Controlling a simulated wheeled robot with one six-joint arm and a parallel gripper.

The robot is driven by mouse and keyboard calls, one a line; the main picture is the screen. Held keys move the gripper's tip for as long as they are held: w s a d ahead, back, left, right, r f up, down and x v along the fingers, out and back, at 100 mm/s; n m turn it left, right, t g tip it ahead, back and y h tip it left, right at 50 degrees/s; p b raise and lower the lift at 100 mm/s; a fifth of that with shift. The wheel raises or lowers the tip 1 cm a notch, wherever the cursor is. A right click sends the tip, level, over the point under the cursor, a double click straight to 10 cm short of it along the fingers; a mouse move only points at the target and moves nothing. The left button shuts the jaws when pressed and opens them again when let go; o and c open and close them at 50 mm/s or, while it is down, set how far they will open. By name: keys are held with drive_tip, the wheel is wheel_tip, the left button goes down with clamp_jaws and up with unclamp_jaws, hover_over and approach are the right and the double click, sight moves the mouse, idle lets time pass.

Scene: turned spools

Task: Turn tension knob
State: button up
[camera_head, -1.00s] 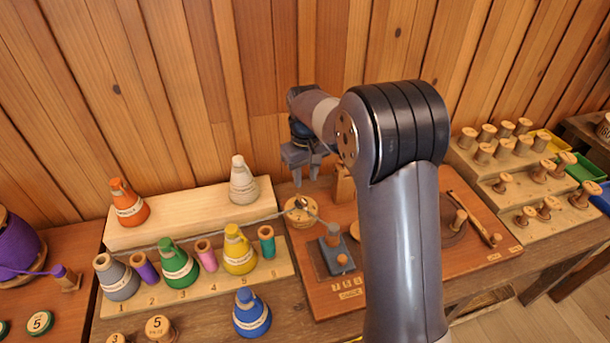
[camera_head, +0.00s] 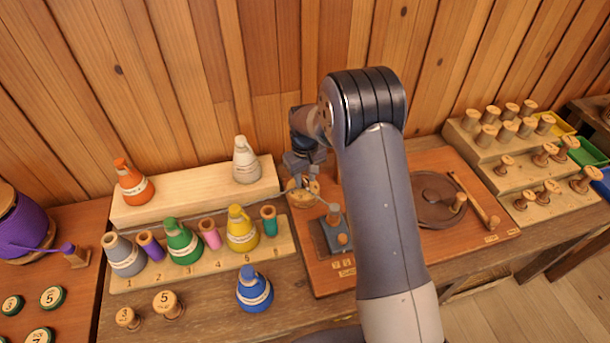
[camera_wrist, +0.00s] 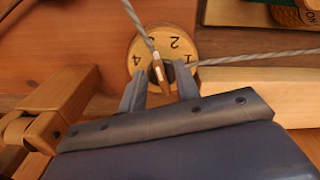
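The tension knob is a round wooden dial (camera_wrist: 138,52) with numbers around its face and a small wooden pointer with a pale mark (camera_wrist: 158,72) at its middle. In the head view the dial (camera_head: 312,201) sits at the back left of the reddish board, partly hidden by my gripper. My gripper (camera_wrist: 161,78) is over the dial, its two fingers apart, one on each side of the pointer and its dark middle. Whether the fingers touch it I cannot tell. In the head view my gripper (camera_head: 302,178) points down at the dial.
A grey cord (camera_wrist: 245,57) runs past the dial. A wooden post (camera_wrist: 50,110) stands close at the left in the wrist view. A grey block with wooden pegs (camera_head: 333,236) is in front of the dial. Coloured cones, such as the yellow one (camera_head: 241,232), stand to the left.

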drive_tip(key=shift+f, duration=0.1)
clamp_jaws()
idle(0.4)
drive_tip(key=shift+f+n+b, duration=0.1)
drive_tip(key=shift+n+b, duration=0.2)
drive_tip(key=shift+b, duration=0.3)
drive_tip(key=shift+n+b, duration=0.4)
drive_tip(key=shift+n, duration=0.2)
unclamp_jaws()
drive_tip(key=shift+r, duration=0.2)
